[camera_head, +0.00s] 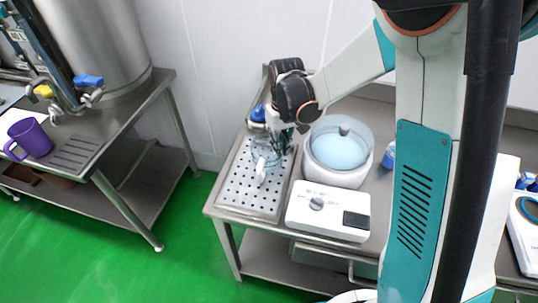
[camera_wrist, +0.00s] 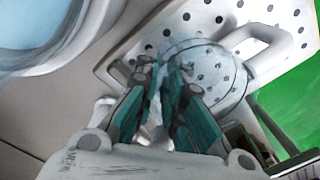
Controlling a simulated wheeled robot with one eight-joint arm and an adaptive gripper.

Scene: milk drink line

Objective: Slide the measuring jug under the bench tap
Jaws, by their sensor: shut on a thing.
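The clear measuring jug (camera_head: 265,156) with a white handle stands on the perforated drip tray (camera_head: 241,196), toward its back. My gripper (camera_head: 279,141) is at the jug's right side. In the wrist view my gripper (camera_wrist: 167,95) has its teal fingers close together at the near edge of the jug (camera_wrist: 232,82), shut on its wall; the fingers hide the exact contact. The jug's handle points away from my gripper. A blue part (camera_head: 258,114) behind the jug appears to belong to the bench tap, mostly hidden by my wrist.
A white machine with a pale blue bowl (camera_head: 340,148) stands close right of the tray, with its control box (camera_head: 328,212) in front. On the left bench are a steel tank (camera_head: 100,40), taps and a purple mug (camera_head: 31,138). The front of the tray is clear.

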